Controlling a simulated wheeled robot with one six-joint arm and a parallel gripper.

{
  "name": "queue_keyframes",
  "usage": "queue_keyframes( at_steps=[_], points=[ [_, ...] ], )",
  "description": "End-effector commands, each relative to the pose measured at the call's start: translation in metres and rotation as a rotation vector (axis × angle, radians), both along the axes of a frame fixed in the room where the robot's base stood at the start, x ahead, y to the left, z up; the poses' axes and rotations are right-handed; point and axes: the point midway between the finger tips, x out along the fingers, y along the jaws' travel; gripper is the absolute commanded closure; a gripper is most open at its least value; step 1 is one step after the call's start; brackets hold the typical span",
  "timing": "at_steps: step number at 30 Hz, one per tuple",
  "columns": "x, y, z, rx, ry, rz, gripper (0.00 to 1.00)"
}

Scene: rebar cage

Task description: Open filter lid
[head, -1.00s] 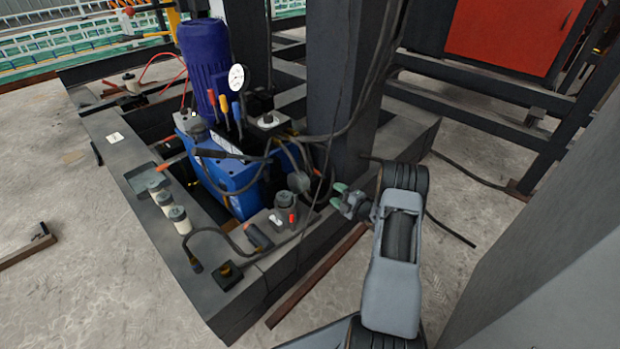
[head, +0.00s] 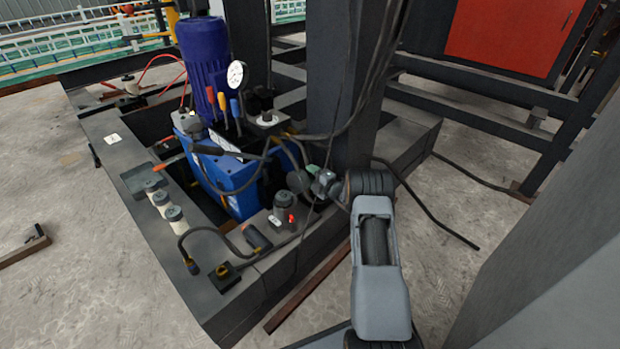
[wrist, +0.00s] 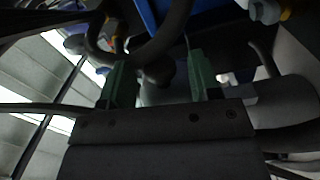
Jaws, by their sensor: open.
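A dark round cap (head: 299,181) sits beside the blue tank (head: 232,172); it may be the filter lid, but I cannot be sure. My gripper (head: 316,177) is just right of this cap in the head view. In the wrist view, my gripper (wrist: 161,80) shows two green fingers spread apart. A dark rounded knob (wrist: 160,68) shows between and beyond them, with nothing clamped. Whether the fingers touch the cap cannot be told. Another dark cylindrical cap (head: 284,203) stands on the frame below, with a small red part beside it.
A thick dark post (head: 334,90) and hanging cables stand right behind my gripper. A dark hose (wrist: 150,45) crosses the wrist view close to the fingers. A blue motor (head: 205,60) and gauge (head: 236,75) rise behind.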

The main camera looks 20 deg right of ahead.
Motion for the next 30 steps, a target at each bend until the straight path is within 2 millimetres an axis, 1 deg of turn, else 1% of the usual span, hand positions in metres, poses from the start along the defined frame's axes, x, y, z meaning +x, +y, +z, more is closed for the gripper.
queue_keyframes(
  at_steps=[4, 13, 14, 30],
  points=[
    [0.0057, 0.0028, -0.0004, 0.001, 0.0, 0.0, 0.43],
    [0.0069, 0.0032, 0.0002, 0.001, 0.0, -0.001, 0.43],
    [0.0069, 0.0032, 0.0002, 0.001, 0.0, -0.001, 0.45],
    [0.0065, 0.003, 0.0, 0.001, 0.001, -0.001, 0.96]
  ],
)
